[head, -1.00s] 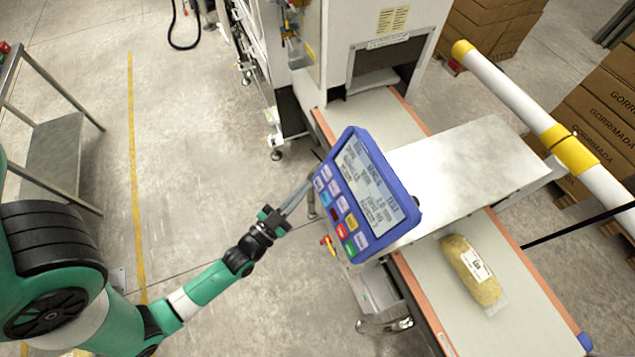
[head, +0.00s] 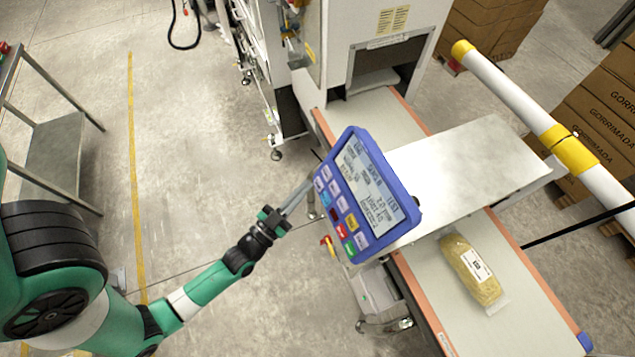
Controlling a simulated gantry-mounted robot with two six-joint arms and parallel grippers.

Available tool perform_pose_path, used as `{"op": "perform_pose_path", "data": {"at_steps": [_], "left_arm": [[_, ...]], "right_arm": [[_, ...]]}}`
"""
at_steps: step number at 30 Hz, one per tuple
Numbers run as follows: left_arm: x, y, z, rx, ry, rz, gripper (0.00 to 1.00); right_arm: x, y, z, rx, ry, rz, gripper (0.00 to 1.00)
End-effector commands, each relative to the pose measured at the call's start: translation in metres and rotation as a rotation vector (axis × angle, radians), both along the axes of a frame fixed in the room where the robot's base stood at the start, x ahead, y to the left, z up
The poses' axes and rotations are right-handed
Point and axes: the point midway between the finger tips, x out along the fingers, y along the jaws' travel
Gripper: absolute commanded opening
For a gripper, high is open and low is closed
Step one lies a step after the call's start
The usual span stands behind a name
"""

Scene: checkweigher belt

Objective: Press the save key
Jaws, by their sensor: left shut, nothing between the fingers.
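The blue control panel (head: 408,190) stands tilted beside the belt, with a lit text screen (head: 370,187) and a keypad (head: 341,210) along its left side. The keys are mostly pale, with a few yellow, red, green and blue ones. Their labels are too small to read, so I cannot tell which is the save key. My left gripper (head: 308,187) is shut and empty. Its fingertips are at the panel's left edge, by the upper pale keys; I cannot tell if they touch. My right gripper is not in view.
A bag of yellow product (head: 470,270) lies on the conveyor belt (head: 520,312). A metal plate (head: 470,165) spans the belt behind the panel. A white and yellow guard rail (head: 510,98) runs at the right. A metal table (head: 52,160) stands at the left, with open floor between.

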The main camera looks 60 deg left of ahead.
Motion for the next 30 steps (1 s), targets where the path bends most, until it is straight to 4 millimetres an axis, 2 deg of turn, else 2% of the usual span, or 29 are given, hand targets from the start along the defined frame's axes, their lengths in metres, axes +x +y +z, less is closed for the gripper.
{"op": "perform_pose_path", "data": {"at_steps": [10, 30], "left_arm": [[0.008, 0.000, -0.004, 0.000, 0.000, -0.001, 0.00], [0.011, 0.000, -0.006, -0.001, 0.000, 0.000, 0.00]], "right_arm": [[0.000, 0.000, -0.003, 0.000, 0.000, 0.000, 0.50], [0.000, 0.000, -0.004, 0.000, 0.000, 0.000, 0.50]]}}
